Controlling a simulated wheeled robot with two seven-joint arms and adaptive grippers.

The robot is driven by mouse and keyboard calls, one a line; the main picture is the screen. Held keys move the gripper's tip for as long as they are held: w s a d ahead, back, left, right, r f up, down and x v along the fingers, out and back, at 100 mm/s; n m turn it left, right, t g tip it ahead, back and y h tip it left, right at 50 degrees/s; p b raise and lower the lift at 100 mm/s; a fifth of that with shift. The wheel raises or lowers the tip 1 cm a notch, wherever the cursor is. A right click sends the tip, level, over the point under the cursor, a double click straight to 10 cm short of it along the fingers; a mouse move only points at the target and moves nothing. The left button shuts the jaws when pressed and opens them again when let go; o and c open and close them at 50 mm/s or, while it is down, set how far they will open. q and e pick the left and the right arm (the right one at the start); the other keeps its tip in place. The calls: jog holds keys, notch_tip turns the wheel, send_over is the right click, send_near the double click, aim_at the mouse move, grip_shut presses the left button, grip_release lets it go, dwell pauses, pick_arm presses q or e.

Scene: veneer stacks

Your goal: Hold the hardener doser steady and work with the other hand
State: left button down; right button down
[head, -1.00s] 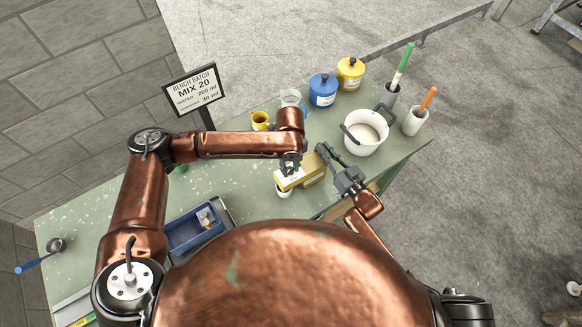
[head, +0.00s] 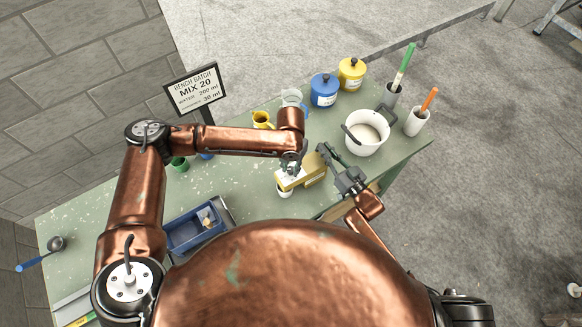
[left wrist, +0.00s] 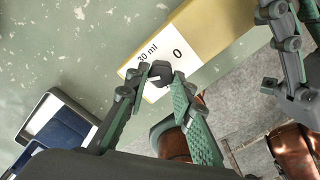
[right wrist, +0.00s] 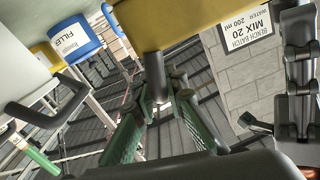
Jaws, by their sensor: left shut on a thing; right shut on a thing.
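The hardener doser (head: 312,172) is a yellow box above the bench, with a white label end. In the left wrist view its label (left wrist: 178,52) reads "30 ml" and "0". My left gripper (left wrist: 161,78) is shut on the black knob on that label; in the head view it (head: 289,170) is at the doser's left end. My right gripper (head: 329,163) is at the doser's right end, shut on it. In the right wrist view its fingers (right wrist: 160,90) close around a grey part under the yellow body. A small white cup (head: 284,191) stands below the label end, partly hidden.
A white pot (head: 366,146), a blue jar (head: 324,98), a yellow jar (head: 351,72) and holders with green and orange handles stand at the right.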

aim_at(291, 169)
pick_arm(q)
jog(key=m, duration=1.1)
jog(key=shift+w+d, duration=0.1)
pick_arm(e)
jog(key=shift+a, duration=0.1)
pick_arm(q)
jog(key=shift+m, duration=0.4)
pick_arm(e)
jog(key=shift+s, duration=0.1)
pick_arm(q)
jog(key=c, duration=1.7)
grip_release()
pick_arm(e)
jog(key=shift+f, duration=0.1)
pick_arm(q)
jog(key=shift+o, duration=0.2)
notch_tip(291, 169, up, 12)
